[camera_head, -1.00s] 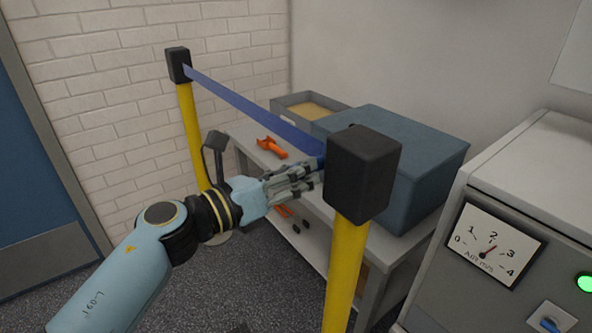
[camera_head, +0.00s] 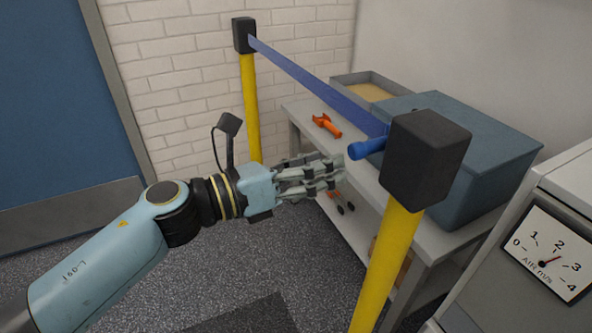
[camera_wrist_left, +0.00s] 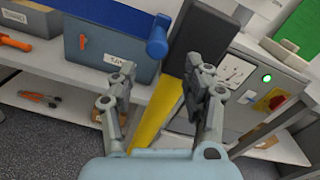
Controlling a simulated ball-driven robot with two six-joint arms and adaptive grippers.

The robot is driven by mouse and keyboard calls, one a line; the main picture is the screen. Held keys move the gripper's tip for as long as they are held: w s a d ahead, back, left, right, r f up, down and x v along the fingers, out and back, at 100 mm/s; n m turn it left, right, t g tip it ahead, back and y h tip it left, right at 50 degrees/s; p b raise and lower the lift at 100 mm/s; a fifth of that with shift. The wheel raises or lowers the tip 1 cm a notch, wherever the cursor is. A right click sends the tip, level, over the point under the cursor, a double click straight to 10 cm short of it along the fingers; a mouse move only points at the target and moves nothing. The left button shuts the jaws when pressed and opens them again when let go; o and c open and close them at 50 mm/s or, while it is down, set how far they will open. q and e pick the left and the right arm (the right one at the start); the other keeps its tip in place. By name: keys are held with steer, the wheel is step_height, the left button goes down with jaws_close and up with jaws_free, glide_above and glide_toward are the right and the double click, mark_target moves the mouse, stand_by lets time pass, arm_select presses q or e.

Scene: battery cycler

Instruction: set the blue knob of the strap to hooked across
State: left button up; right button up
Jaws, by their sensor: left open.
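The blue knob (camera_head: 366,148) sits at the near end of the blue strap (camera_head: 320,90), against the black head (camera_head: 426,158) of the near yellow post (camera_head: 387,265). The strap runs from there to the black head of the far yellow post (camera_head: 251,105). My left gripper (camera_head: 343,172) is open and empty, just left of and below the knob, apart from it. In the left wrist view the knob (camera_wrist_left: 157,42) shows above and between the two open fingers (camera_wrist_left: 165,85). My right gripper does not show.
A grey bench (camera_head: 302,117) behind the strap holds a blue-grey box (camera_head: 500,150), an open tray (camera_head: 345,84) and an orange tool (camera_head: 325,124). A grey cabinet with a dial (camera_head: 548,254) stands at the right. The floor at left is clear.

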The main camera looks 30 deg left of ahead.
arm_select(q)
steer(key=v, duration=0.4)
steer(key=shift+s+a, duration=0.15)
steer(key=shift+s, duration=0.1)
steer(key=s+a+f+n+g+y, duration=0.1)
steer(key=s+a+f+n+y, duration=0.2)
steer(key=f+n, duration=0.6)
steer(key=s+a+f+n+g+y, duration=0.1)
steer(key=s+a+f+n+y, duration=0.3)
steer(key=f, duration=0.8)
steer(key=s+a+f+n+g+y, duration=0.1)
steer(key=s+a+f+n+y, duration=0.15)
steer(key=f+n, duration=0.65)
steer(key=s+a+f+n+g+y, duration=0.1)
steer(key=s+f+n+g, duration=0.4)
steer(key=s, duration=1)
steer(key=s+a+f+n+g+y, duration=0.1)
steer(key=s+f+n+g, duration=0.4)
steer(key=s+f+n, duration=0.7)
steer(key=s+f, duration=0.2)
steer(key=s, duration=0.1)
steer(key=shift+g, duration=0.4)
